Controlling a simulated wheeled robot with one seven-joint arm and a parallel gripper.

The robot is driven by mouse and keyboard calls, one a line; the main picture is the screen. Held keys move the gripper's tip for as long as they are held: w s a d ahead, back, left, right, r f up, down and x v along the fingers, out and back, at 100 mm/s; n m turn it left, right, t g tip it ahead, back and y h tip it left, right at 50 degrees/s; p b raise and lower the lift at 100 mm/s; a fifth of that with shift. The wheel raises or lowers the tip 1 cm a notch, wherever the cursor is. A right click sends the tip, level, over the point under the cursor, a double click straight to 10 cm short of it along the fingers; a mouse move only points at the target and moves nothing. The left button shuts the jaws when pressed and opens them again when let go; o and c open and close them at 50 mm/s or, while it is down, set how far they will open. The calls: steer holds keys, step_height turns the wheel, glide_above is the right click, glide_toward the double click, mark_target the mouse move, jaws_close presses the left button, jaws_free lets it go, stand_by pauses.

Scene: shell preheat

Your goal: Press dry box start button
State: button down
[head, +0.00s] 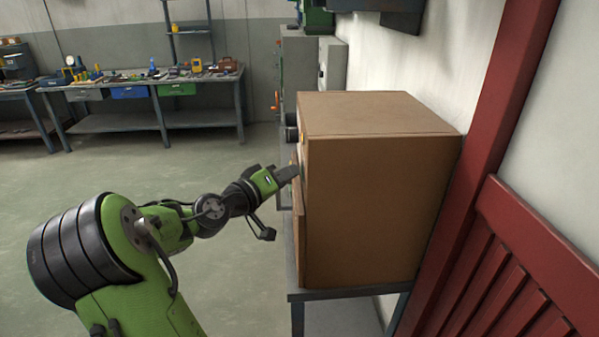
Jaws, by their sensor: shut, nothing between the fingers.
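The dry box, a large brown box (385,200), stands on a grey metal table (350,292) to the right of the middle. I see its right side and top; its front faces left and shows only as a narrow edge. The start button cannot be made out. My green arm reaches in from the lower left. My gripper (296,172) is shut and empty, with its tip at the front face of the box, near the upper half. I cannot tell whether the tip touches the face. A small yellow-orange patch (302,139) shows on the front edge above it.
A dark round part (291,135) sticks out at the box's front edge, above my gripper. A red post (490,130) and red slatted panel (520,280) stand at the right. A workbench (140,82) with tools stands at the back left. The floor (130,180) between is clear.

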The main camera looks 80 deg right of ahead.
steer(key=shift+w+a, duration=0.2)
steer(key=shift+w, duration=0.55)
steer(key=w, duration=0.2)
steer(key=w+a, duration=0.1)
steer(key=w, duration=0.2)
steer(key=shift+p, duration=0.35)
stand_by(0.6)
